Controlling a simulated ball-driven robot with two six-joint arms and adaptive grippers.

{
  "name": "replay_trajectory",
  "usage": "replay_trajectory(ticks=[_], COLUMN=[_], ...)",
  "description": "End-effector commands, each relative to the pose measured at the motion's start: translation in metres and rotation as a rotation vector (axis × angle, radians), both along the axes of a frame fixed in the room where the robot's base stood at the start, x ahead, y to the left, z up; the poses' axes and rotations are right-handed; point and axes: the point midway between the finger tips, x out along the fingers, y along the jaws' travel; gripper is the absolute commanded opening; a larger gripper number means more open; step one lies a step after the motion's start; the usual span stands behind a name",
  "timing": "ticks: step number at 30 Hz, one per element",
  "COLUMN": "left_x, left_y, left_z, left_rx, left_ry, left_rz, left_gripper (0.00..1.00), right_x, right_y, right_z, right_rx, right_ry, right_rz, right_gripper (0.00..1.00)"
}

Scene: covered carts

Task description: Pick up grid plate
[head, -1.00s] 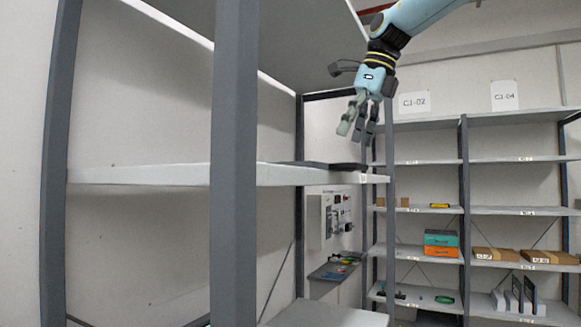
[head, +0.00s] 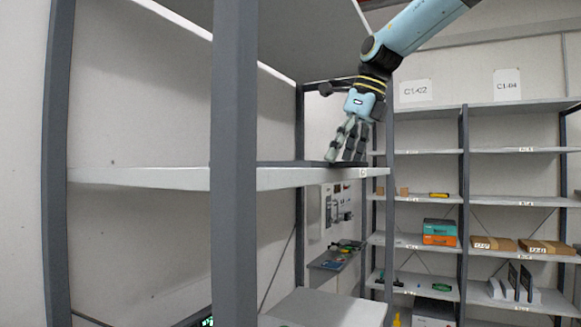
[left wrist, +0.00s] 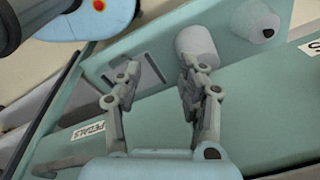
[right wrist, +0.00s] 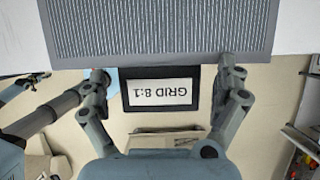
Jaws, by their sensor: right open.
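The grid plate (right wrist: 155,28) is a grey, finely ribbed slab in the right wrist view, with a dark tab (right wrist: 160,73) labelled GRID 8:1 at its near edge. In the head view it is a thin dark slab (head: 300,163) lying flat at the right end of the grey shelf. My right gripper (right wrist: 163,75) is open, with one finger on each side of the tab. In the head view my right gripper (head: 347,157) points down at the shelf end, over the plate's right end. My left gripper (left wrist: 160,80) is open and empty, above a teal surface labelled PEDALS.
The shelf (head: 140,176) is otherwise bare, with a grey post (head: 233,150) in front of it. A higher shelf (head: 290,35) hangs above. A rack behind holds teal and orange boxes (head: 440,232) and brown cartons (head: 493,244).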

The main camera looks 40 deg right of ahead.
Motion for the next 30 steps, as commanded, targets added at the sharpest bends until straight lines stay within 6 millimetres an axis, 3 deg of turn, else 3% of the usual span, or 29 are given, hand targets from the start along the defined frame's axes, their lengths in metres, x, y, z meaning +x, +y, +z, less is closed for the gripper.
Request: replay_trajectory(ticks=[13,27,30], left_x=[0.0004,0.0004,0.0003], left_y=[-0.0001,-0.0001,0.0], left_z=[-0.002,-0.0021,-0.0022], left_rx=[0.0,0.0,0.0], left_ry=[-0.001,-0.001,-0.001], left_rz=[0.0,0.0,0.0], left_gripper=[0.4,0.4,0.4], right_x=[0.0,-0.0009,-0.0005], right_y=[0.0,0.0006,0.0005], right_z=[-0.0028,-0.0048,-0.0043], right_rx=[0.0,0.002,0.002], right_ry=[0.0,0.005,0.003], right_rz=[0.0,0.002,0.0], right_gripper=[1.0,0.39,0.32])
